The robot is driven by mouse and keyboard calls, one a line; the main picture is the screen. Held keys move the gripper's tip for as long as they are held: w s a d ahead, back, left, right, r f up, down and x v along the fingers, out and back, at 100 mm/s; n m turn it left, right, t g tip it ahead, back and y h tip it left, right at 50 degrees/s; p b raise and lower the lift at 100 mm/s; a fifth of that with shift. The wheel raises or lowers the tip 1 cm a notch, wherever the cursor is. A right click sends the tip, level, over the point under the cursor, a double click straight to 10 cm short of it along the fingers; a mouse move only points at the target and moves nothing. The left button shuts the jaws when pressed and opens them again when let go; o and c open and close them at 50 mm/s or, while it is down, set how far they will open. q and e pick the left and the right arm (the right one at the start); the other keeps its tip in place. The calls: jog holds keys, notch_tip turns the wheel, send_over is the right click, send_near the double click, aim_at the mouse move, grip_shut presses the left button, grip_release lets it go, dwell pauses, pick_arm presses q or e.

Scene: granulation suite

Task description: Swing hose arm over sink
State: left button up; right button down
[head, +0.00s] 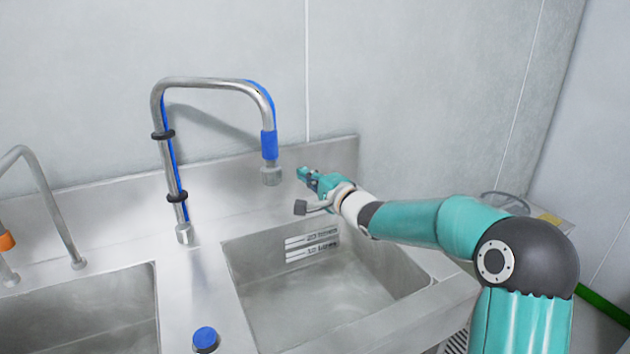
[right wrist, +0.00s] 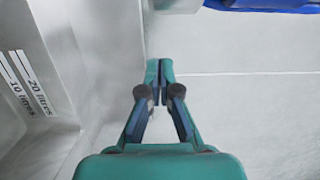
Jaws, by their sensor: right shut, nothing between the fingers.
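The hose arm (head: 210,83) is a bent steel pipe with a blue hose along it, rising from the back ledge. Its blue-sleeved nozzle end (head: 269,146) hangs above the back edge of the right-hand sink (head: 370,310). My right gripper (head: 303,174) is just right of the nozzle in the head view, close to the back panel. In the right wrist view its fingers (right wrist: 158,75) are together and empty, and part of the blue sleeve (right wrist: 260,4) shows at the top edge. My left gripper is not in view.
A second steel spout (head: 50,190) with an orange fitting stands at the left, by the left-hand sink (head: 90,320). A blue-topped knob (head: 205,338) stands on the front rim between the sinks. The right-hand sink has volume marks (head: 311,244) and looks empty.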

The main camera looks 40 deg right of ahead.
jog(key=a, duration=0.1)
jog(key=w+a, duration=0.2)
jog(key=shift+a, duration=0.35)
jog(key=shift+s+a, duration=0.1)
jog(key=shift+s, duration=0.05)
